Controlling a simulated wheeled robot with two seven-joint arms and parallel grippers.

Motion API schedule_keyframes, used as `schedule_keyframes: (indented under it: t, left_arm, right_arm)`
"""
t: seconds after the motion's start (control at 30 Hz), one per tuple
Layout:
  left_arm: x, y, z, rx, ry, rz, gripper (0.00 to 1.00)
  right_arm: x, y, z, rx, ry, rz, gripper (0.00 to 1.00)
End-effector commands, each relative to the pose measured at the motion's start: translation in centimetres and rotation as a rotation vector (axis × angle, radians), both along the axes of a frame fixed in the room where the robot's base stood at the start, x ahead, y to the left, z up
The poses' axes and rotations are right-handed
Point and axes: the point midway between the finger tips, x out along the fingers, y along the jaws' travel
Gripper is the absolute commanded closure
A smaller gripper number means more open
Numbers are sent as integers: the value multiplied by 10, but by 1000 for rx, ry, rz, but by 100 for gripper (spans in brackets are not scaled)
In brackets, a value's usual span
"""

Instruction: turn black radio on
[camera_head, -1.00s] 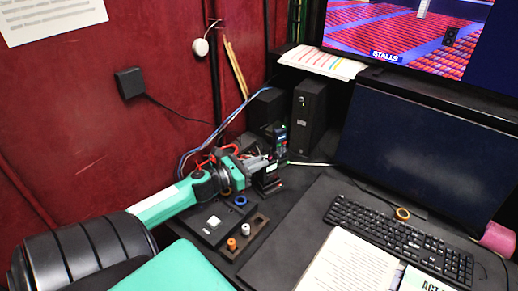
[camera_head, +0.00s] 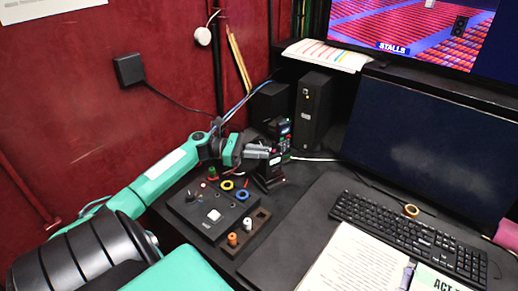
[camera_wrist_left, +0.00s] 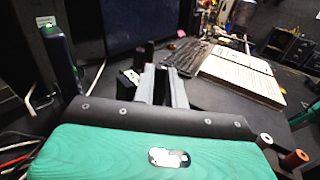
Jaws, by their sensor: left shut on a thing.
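A black handheld radio (camera_head: 284,134) stands upright at the back of the desk, in front of the dark speakers. A small green glow shows at its top. It also stands at the left of the left wrist view (camera_wrist_left: 62,70), with a green-lit spot near its top. My left gripper (camera_head: 268,153) is beside the radio's lower part, at the black stand (camera_head: 268,180). In the left wrist view its dark fingers (camera_wrist_left: 164,88) are close together, to the right of the radio. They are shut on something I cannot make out. My right gripper is not in view.
A black button panel (camera_head: 205,215) with rings and pegs lies below my left arm. A peg tray (camera_head: 246,233) is beside it. A keyboard (camera_head: 410,232) and an open book (camera_head: 345,262) lie right. Speakers (camera_head: 311,110) stand behind the radio.

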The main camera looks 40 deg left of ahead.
Motion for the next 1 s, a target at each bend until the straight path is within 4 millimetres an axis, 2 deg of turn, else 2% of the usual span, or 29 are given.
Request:
schedule_keyframes:
  t: [0.53,0.57,0.63,0.67,1.0]
  left_arm:
    - [0,0,0,0,0,-24,100]
    - [0,0,0,0,-1,-24,81]
    - [0,0,0,0,-1,-23,67]
    - [0,0,0,0,0,-23,64]
    - [-2,5,-1,0,0,-21,64]
  right_arm:
    - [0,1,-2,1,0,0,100]
    - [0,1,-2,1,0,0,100]
    - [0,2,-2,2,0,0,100]
    - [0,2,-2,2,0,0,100]
    - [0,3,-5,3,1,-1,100]
